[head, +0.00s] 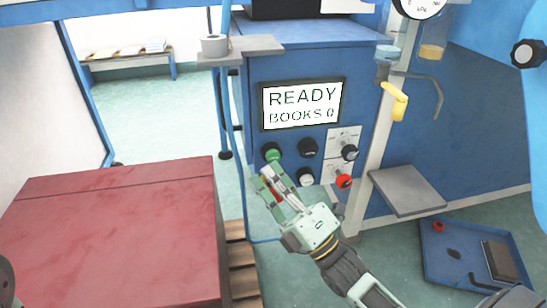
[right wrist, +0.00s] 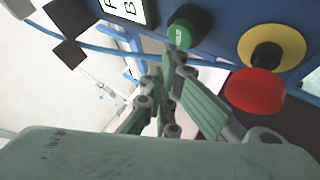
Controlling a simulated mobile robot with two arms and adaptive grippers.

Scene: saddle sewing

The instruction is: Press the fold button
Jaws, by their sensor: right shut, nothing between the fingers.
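The blue machine's control panel carries a green button (head: 271,152), a black button (head: 308,147), a white button (head: 306,177), a black knob (head: 349,152) and a red button (head: 343,181). I cannot read which one is the fold button. My right gripper (head: 267,174) is shut and empty, its fingertips just below the green button in the head view. In the right wrist view the fingertips (right wrist: 168,58) are close to the green button (right wrist: 184,32); contact cannot be made out. The red button (right wrist: 255,92) with its yellow ring is to the right. My left gripper is not in view.
The screen (head: 302,104) above the buttons reads "READY BOOKS 0". A red-topped block (head: 110,220) on a pallet stands at left. A grey shelf (head: 408,190) and a blue tray (head: 440,262) are at right. A yellow handle (head: 394,102) hangs by the post.

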